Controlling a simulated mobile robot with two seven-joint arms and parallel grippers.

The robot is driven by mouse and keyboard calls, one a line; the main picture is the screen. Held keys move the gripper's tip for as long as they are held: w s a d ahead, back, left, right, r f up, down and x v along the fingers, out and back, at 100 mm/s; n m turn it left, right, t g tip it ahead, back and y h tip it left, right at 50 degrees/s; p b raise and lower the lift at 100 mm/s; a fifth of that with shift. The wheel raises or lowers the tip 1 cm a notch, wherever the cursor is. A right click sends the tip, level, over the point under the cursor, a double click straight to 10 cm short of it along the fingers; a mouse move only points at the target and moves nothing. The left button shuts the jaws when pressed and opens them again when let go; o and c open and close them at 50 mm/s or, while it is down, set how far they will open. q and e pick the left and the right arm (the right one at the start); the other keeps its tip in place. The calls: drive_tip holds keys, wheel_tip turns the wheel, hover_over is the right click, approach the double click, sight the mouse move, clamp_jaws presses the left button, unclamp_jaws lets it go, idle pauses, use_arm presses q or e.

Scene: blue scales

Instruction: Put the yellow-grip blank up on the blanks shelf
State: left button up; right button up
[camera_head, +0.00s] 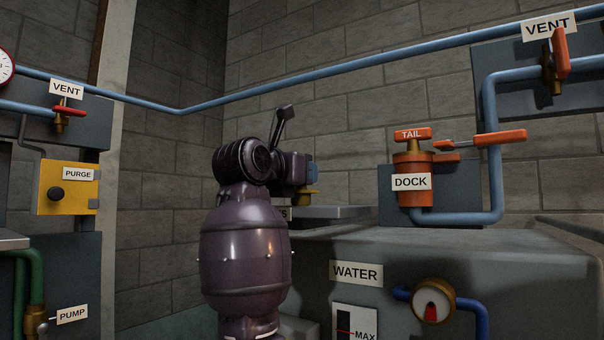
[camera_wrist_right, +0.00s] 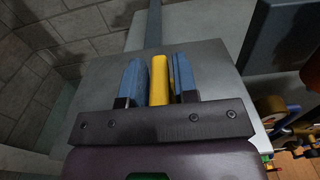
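The yellow grip of the blank (camera_wrist_right: 159,80) stands between the two blue fingers of my right gripper (camera_wrist_right: 160,82) in the right wrist view. The fingers lie close along both sides of it and look shut on it. In the head view my right gripper (camera_head: 306,178) is at the back left of the tank, with a bit of yellow (camera_head: 306,194) showing below its blue finger. The grey shelf (camera_head: 340,212) is just below it. Its label is mostly hidden behind my arm. I cannot tell whether the blank touches the shelf. My left gripper is not in view.
The orange DOCK fitting (camera_head: 414,170) with its TAIL handle stands right of the shelf. A blue pipe (camera_head: 488,150) rises beside it. The grey WATER tank (camera_head: 480,265) fills the front right. A yellow PURGE box (camera_head: 65,190) is at the left. The wall behind is bare brick.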

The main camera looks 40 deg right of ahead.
drive_tip(key=shift+o, duration=1)
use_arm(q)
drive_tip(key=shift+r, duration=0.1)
use_arm(e)
drive_tip(key=shift+r, duration=0.15)
use_arm(q)
drive_tip(key=b, duration=0.1)
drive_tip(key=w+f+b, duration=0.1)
drive_tip(key=b, duration=0.1)
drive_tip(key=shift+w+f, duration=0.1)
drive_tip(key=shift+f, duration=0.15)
use_arm(e)
drive_tip(key=v, duration=1.2)
drive_tip(key=shift+r, duration=0.1)
